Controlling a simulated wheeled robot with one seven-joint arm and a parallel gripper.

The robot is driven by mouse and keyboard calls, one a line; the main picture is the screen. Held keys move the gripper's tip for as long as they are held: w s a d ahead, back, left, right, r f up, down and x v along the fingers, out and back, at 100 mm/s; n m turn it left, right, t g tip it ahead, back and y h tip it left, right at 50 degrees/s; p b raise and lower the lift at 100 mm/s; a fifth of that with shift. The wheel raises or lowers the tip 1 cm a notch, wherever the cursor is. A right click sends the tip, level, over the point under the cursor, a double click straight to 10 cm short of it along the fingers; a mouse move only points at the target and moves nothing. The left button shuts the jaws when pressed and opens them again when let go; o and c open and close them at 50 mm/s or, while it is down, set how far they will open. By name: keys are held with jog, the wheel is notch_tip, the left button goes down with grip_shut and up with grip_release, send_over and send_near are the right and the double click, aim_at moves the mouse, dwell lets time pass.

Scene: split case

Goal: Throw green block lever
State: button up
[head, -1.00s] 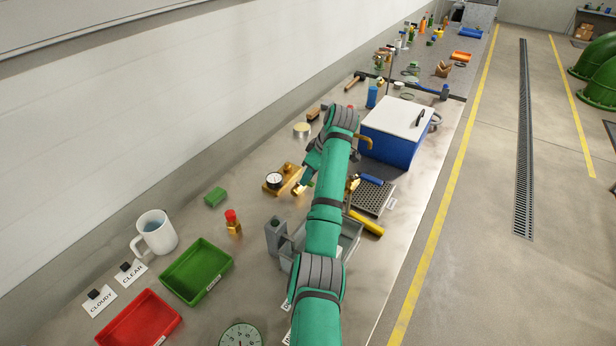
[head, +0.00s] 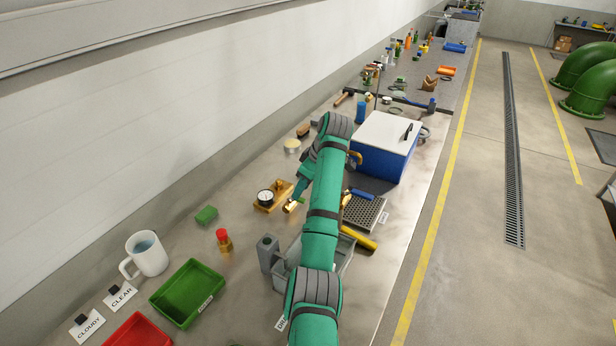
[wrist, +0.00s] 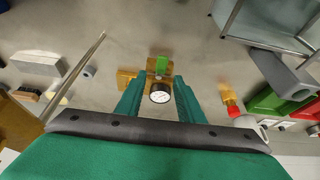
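A brass block with a round white gauge (head: 265,197) sits on the bench in the head view. In the wrist view, the brass block (wrist: 127,79), its gauge (wrist: 160,94) and a green lever (wrist: 162,64) show between and beyond my fingers. The lever stands on a brass part. My gripper (wrist: 160,75) is open, with one finger on each side of the gauge and lever in the picture. I cannot tell how far above them it is. In the head view my arm hides part of the area, and the fingertips are hard to make out beside the brass block.
A white mug (head: 148,255), green tray (head: 190,291) and red tray (head: 138,331) are nearer.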

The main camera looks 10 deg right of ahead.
jog(key=v, duration=0.8)
jog(key=shift+w+a+f, duration=0.1)
dwell(0.5)
